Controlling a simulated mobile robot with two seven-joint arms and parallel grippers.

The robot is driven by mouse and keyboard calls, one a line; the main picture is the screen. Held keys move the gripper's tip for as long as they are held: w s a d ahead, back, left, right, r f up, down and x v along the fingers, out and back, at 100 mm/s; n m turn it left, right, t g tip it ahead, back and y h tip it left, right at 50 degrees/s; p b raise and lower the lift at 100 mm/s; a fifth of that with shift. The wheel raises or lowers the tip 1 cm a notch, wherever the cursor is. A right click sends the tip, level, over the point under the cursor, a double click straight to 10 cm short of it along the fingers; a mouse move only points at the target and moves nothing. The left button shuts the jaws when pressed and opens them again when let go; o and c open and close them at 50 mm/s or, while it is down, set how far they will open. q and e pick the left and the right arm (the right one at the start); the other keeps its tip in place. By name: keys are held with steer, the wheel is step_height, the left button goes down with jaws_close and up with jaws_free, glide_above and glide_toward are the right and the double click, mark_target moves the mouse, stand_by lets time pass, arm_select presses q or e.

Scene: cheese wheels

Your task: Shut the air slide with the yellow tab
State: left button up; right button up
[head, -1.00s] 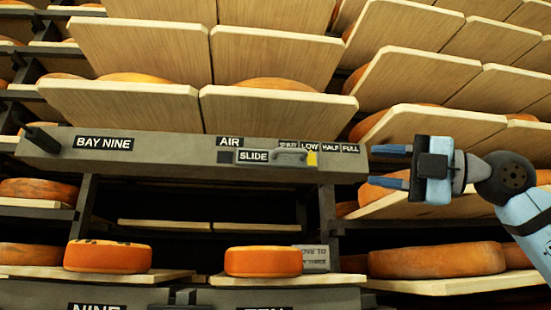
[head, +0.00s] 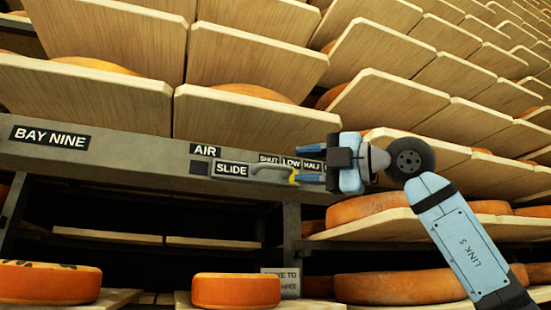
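The air slide (head: 225,170) is a grey plate lettered SLIDE, set in the grey beam under the label AIR (head: 205,150). A grey bar handle (head: 268,166) is on its right part, and the yellow tab (head: 293,179) is at its right end. The tab is below the LOW label (head: 291,162). The SHUT label (head: 268,158) is left of it; HALF is to the right, and FULL is mostly hidden by my gripper. My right gripper (head: 303,164) is open, its blue fingers pointing left, with tips close to the tab; contact cannot be told. My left gripper is not in view.
The beam carries a BAY NINE label (head: 50,136) at left. Tilted wooden boards (head: 250,125) hang over the beam's top edge. Orange cheese wheels (head: 235,291) sit on shelves below and right. The space before the beam looks clear.

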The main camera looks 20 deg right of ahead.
mark_target(280, 167)
steer(key=p+x, duration=0.1)
steer(key=x, duration=0.4)
steer(key=shift+w+a+r, duration=0.1)
steer(key=shift+w+a, duration=0.05)
steer(key=shift+w, duration=0.05)
steer(key=shift+w+a+p, duration=0.25)
steer(key=shift+a+p, duration=0.05)
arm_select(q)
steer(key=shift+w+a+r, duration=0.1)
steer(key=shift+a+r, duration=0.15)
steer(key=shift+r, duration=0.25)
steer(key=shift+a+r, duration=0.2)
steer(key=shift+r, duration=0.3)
arm_select(e)
steer(key=shift+c, duration=0.5)
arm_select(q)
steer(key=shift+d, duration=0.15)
arm_select(e)
jaws_close()
